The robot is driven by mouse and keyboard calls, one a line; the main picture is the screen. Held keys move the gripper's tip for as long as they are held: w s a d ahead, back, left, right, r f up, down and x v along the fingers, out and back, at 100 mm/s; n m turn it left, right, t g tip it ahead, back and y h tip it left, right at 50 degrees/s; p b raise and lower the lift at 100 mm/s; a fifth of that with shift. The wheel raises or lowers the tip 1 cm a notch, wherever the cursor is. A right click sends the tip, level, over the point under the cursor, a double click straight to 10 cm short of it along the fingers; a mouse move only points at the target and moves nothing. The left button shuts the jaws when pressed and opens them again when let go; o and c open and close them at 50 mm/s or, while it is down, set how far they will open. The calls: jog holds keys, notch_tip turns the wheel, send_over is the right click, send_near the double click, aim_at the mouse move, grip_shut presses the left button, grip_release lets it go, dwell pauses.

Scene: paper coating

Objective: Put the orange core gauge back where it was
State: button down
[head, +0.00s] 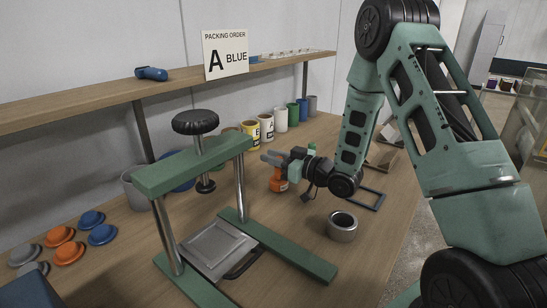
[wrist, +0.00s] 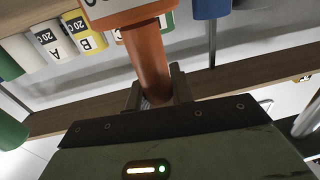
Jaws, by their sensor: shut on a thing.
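The orange core gauge (head: 278,184) hangs below my gripper (head: 273,159) in the head view, above the wooden bench and behind the green press. In the wrist view the gauge (wrist: 148,58) runs between the two fingers of my gripper (wrist: 156,92), which are shut on its narrow part. Its wider end bears a white label with dark print, partly cut off at the top of the picture. I cannot tell from these views how far the gauge is above the bench. A dark rectangular outline (head: 371,200) lies on the bench, to the right of the gripper.
The green press (head: 190,176) stands front left of the gripper. A steel ring (head: 342,229) sits on open bench to its right. Labelled cans (head: 266,127) and coloured cylinders line the wall behind. Orange, blue and grey caps (head: 69,253) lie at left. A shelf (head: 108,104) runs above.

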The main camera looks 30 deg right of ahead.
jog(key=shift+f, duration=0.3)
jog(key=c, duration=1.2)
grip_release()
jog(key=shift+s+f, duration=0.1)
jog(key=shift+c, duration=0.2)
jog(key=shift+r+p, duration=0.55)
jog(key=shift+r, duration=0.05)
jog(key=b+v, duration=0.2)
jog(key=v, duration=0.9)
jog(key=shift+s+d, duration=0.2)
jog(key=shift+s, duration=0.15)
